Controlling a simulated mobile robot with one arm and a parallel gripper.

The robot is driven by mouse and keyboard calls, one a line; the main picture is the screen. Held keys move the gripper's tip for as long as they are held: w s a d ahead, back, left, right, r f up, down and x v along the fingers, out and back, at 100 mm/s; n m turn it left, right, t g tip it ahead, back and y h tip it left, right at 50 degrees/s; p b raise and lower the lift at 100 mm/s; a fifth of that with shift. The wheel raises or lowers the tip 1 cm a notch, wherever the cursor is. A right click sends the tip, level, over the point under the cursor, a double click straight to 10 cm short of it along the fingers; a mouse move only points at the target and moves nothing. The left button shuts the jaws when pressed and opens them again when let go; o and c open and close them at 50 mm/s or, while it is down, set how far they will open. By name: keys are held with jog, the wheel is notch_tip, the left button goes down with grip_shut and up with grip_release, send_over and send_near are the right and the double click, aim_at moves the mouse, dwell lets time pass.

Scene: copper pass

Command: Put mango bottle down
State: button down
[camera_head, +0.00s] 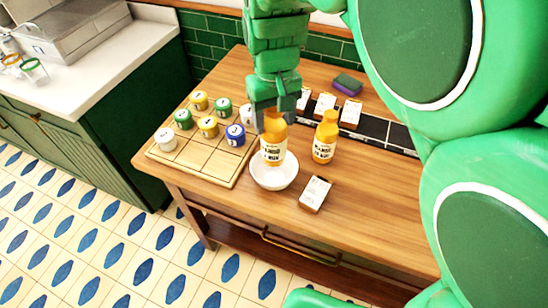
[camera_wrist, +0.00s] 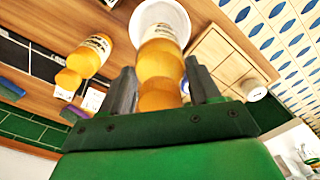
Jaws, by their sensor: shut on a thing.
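My gripper (camera_head: 268,120) is shut on an orange bottle (camera_head: 274,150) with a white label, held upright over or in a white bowl (camera_head: 275,180) on the wooden table. Whether the bottle's base touches the bowl I cannot tell. In the wrist view the held bottle (camera_wrist: 160,70) stands between the two grey fingers (camera_wrist: 163,92), with the bowl (camera_wrist: 160,12) beyond it. A second, similar orange bottle (camera_head: 325,137) stands on the table just to the right; it also shows in the wrist view (camera_wrist: 88,58).
A wooden grid board (camera_head: 195,165) with several small jars lies at the left. A small white-topped box (camera_head: 315,193) lies right of the bowl. A dark rack strip (camera_head: 376,127) with boxes and a sponge (camera_head: 348,83) are behind. The table's right front (camera_head: 385,215) is clear.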

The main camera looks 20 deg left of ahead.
aim_at(274, 143)
jog(key=shift+f, duration=3.95)
jog(key=shift+c, duration=1.2)
grip_release()
notch_tip(274, 143, up, 12)
jog(key=shift+r, duration=0.15)
